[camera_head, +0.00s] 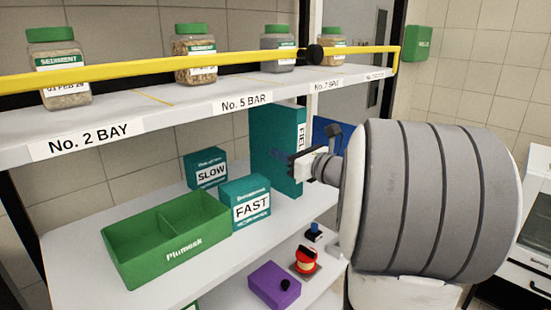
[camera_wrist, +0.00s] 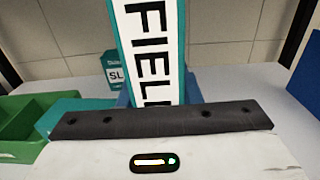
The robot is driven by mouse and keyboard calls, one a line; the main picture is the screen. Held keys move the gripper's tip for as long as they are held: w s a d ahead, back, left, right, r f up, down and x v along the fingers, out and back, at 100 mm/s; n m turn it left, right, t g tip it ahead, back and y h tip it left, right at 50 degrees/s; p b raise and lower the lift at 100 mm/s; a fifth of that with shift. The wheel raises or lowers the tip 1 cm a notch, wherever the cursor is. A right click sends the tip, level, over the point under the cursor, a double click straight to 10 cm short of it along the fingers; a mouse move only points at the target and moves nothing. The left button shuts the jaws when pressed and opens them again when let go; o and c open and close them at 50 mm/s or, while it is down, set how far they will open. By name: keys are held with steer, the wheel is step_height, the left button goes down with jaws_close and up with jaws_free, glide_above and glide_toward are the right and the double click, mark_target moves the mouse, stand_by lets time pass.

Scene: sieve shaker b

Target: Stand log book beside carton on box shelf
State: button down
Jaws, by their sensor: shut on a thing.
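The log book is a tall teal volume (camera_head: 273,145) with a white spine label reading FIELD; its spine also fills the middle of the wrist view (camera_wrist: 150,45). My gripper (camera_head: 291,157) is shut on its spine side, and the book is upright. I cannot tell whether its lower edge touches the shelf. A teal carton marked FAST (camera_head: 246,203) stands left of and nearer than the book, with a gap between. A teal carton marked SLOW (camera_head: 207,168) stands farther back left; it shows behind the book in the wrist view (camera_wrist: 121,75). The box shelf (camera_head: 85,285) is white.
A green divided Plumesk bin (camera_head: 165,240) sits at the shelf's left. Above are an upper shelf (camera_head: 190,107) with several jars and a yellow rail (camera_head: 240,60). A blue object (camera_head: 328,132) stands right of the book. A purple block (camera_head: 273,285) sits lower down.

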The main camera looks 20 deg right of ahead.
mark_target(283, 164)
steer(key=f, duration=0.1)
steer(key=w+f+p, duration=0.1)
steer(key=f, duration=0.1)
steer(key=shift+w+a+f, duration=0.1)
steer(key=shift+a+f, duration=0.1)
steer(key=shift+f, duration=0.15)
steer(key=c, duration=1)
jaws_free()
steer(key=shift+c, duration=0.2)
steer(key=b+v, duration=0.2)
steer(key=v, duration=1)
steer(key=shift+b, duration=0.35)
